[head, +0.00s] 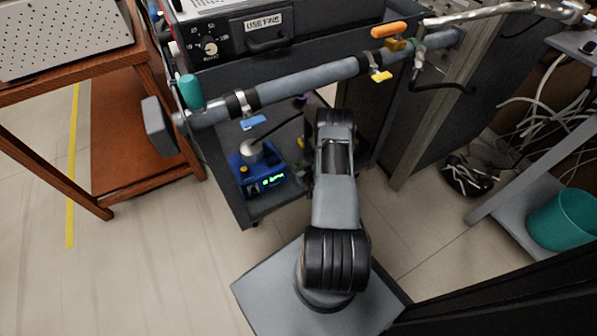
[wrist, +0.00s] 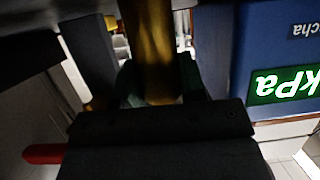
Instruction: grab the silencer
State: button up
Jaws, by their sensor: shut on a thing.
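The silencer seems to be the upright brass-gold cylinder (wrist: 148,42) in the middle of the wrist view. My gripper (wrist: 152,62) is shut on it, with a dark finger on each side. Its lower end is close to the dark gripper body, and its top runs out of the picture. In the head view my arm reaches down beside the shelf under the blue-grey pipe, and my fingers and the silencer are mostly hidden behind the arm.
A blue device (head: 250,178) with a green display stands on the low shelf left of my arm. Its green kPa label (wrist: 284,84) is close at right in the wrist view. The pipe (head: 300,86) with valves crosses above. A teal bin (head: 565,222) stands at right.

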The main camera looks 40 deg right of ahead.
jog(key=c, duration=0.4)
jog(key=shift+o, duration=0.2)
jog(key=shift+r, duration=0.1)
